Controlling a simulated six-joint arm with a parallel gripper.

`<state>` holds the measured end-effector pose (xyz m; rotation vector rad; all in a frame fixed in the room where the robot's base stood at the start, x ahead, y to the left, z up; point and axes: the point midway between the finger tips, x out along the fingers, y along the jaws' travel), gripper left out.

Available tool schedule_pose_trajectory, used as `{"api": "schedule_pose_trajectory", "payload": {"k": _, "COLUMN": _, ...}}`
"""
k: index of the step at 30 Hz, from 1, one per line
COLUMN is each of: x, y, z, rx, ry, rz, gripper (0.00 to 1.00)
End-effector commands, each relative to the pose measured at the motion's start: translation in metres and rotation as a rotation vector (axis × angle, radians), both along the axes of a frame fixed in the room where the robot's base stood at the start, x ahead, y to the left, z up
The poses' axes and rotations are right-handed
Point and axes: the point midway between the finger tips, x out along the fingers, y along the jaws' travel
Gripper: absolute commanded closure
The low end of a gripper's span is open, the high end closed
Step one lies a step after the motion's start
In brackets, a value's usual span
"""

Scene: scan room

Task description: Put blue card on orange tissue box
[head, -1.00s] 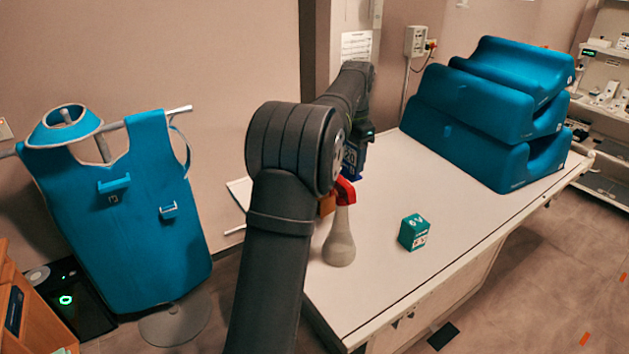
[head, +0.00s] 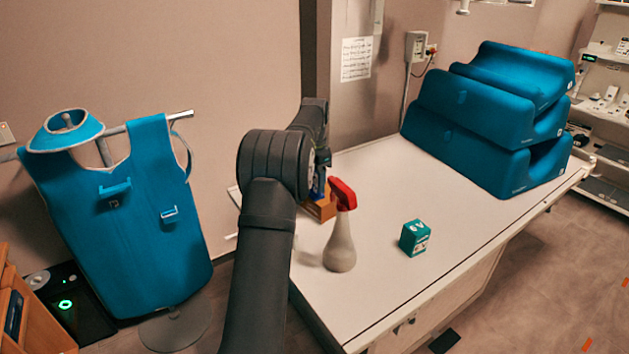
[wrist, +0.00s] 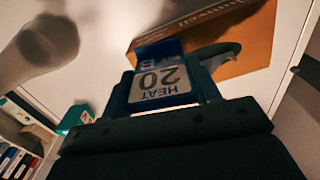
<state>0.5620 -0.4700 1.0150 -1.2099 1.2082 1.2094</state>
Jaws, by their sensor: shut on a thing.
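A dark grey patch shows on the box. In the head view, the blue card (head: 319,188) is a small blue sliver by my gripper (head: 321,178), just above the orange tissue box (head: 323,209). My arm and the spray bottle hide parts of the box.
A spray bottle (head: 340,243) with a red head stands just in front of the tissue box. A small teal box (head: 414,238) stands to its right. Blue cushions (head: 490,125) are stacked at the table's back right. The white table (head: 385,185) is clear between them.

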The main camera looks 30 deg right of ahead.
Motion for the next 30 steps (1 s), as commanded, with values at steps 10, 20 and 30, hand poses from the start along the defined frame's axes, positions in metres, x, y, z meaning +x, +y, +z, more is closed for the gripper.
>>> {"api": "schedule_pose_trajectory", "payload": {"k": 10, "x": 0.0, "y": 0.0, "z": -0.009, "rx": 0.0, "ry": -0.001, "rz": 0.0, "gripper": 0.68}}
{"api": "schedule_pose_trajectory", "payload": {"k": 20, "x": 0.0, "y": 0.0, "z": -0.011, "rx": -0.001, "ry": -0.001, "rz": 0.0, "gripper": 0.22}}
{"api": "schedule_pose_trajectory", "payload": {"k": 30, "x": 0.0, "y": -0.001, "z": 0.005, "rx": -0.003, "ry": -0.003, "rz": 0.0, "gripper": 0.22}}
